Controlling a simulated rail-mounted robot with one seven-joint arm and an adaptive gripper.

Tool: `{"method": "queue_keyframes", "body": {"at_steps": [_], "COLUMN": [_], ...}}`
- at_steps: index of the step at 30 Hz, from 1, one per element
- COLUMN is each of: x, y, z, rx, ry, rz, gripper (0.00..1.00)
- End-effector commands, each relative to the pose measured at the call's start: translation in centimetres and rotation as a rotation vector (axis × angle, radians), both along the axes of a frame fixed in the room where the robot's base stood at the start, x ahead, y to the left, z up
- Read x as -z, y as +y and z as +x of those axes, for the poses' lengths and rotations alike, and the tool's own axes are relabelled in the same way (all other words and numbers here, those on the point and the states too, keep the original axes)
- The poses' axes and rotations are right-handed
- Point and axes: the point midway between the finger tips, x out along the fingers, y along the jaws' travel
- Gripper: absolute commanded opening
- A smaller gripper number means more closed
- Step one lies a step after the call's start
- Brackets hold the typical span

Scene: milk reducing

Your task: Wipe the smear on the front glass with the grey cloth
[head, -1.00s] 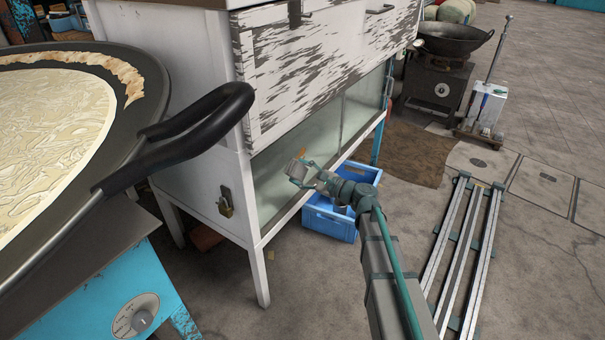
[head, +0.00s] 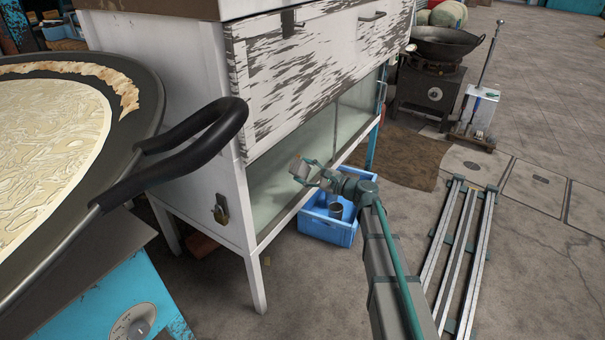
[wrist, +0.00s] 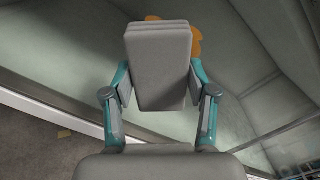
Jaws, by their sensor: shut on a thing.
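The grey cloth (wrist: 158,65) is a thick folded pad. My gripper (wrist: 160,85) is shut on it, with one teal finger on each side. In the head view the cloth (head: 300,168) and my gripper (head: 306,173) are in front of the cabinet's front glass (head: 283,178). The orange smear (wrist: 196,40) shows in the wrist view behind the cloth's upper right edge, and the cloth hides part of it. Whether the cloth touches the glass cannot be told.
A blue crate (head: 316,226) with a metal tin stands on the floor below my gripper. The worn white cabinet drawer front (head: 320,75) is above the glass. A large pan's black handle (head: 190,135) juts out at the left. Metal rails (head: 455,260) lie on the floor at the right.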

Motion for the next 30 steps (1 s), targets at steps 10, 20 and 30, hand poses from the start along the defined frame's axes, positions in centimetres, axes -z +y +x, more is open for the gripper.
{"method": "queue_keyframes", "body": {"at_steps": [10,20,30], "x": [0.0,-1.6,-1.7], "y": [-1.0,-1.2,-0.6], "z": [2.4,2.3,1.2], "rx": [0.000,0.000,-0.001], "ry": [0.000,0.000,0.000], "rz": [0.000,0.000,0.000], "gripper": [0.30,0.30,0.30]}}
